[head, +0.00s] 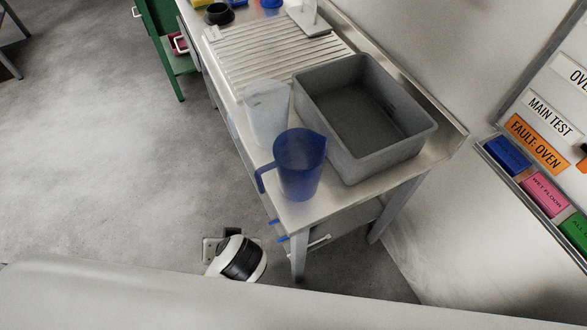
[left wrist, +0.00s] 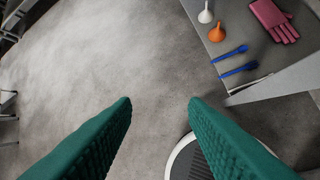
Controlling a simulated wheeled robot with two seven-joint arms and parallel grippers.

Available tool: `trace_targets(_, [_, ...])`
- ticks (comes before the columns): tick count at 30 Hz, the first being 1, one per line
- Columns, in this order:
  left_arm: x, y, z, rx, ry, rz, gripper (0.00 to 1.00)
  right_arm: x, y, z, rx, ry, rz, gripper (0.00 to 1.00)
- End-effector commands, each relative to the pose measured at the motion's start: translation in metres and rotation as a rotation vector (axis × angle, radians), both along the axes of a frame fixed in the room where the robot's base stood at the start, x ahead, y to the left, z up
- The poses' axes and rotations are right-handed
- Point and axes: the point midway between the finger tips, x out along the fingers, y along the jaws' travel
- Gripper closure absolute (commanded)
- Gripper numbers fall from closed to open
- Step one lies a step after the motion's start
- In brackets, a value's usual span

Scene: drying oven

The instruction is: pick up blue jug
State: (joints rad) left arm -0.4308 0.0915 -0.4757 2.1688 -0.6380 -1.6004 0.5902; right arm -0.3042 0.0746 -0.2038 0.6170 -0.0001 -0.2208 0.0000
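The blue jug (head: 300,165) stands upright on the near end of the metal bench, with its handle towards the left. It is translucent and looks empty. It does not show in the left wrist view. My left gripper (left wrist: 160,103) is open, with two green ridged fingers wide apart and nothing between them. In the left wrist view it points at the floor beside the bench's lower shelf. Its fingers cannot be made out in the head view. My right gripper is not in view.
A clear jug (head: 267,112) stands just behind the blue jug. A grey basin (head: 430,128) is close on the right. The lower shelf holds an orange funnel (left wrist: 217,33), a white funnel (left wrist: 205,13), blue-handled tools (left wrist: 238,69) and pink gloves (left wrist: 275,20).

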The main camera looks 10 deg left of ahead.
Motion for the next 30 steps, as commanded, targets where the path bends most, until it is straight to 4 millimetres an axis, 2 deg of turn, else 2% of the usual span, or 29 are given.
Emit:
trace_targets(5, [0.018, -0.026, 0.009, 0.159, -0.235, 0.113, 0.6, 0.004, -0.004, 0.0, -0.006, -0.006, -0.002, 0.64])
trace_targets(9, [0.035, -0.063, 0.035, 0.258, -0.588, 0.153, 0.6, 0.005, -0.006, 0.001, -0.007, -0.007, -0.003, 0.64])
trace_targets(15, [0.039, -0.113, 0.073, 0.239, -1.014, 0.121, 0.6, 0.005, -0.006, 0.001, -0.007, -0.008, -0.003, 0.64])
trace_targets(18, [0.038, -0.124, 0.083, 0.216, -1.115, 0.104, 0.6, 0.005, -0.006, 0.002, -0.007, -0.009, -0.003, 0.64])
trace_targets(21, [0.045, -0.123, 0.089, 0.207, -1.154, 0.097, 0.6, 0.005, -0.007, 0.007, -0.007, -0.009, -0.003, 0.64])
trace_targets(30, [0.085, -0.095, 0.09, 0.208, -1.154, 0.098, 0.6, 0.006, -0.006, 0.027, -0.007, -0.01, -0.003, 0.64])
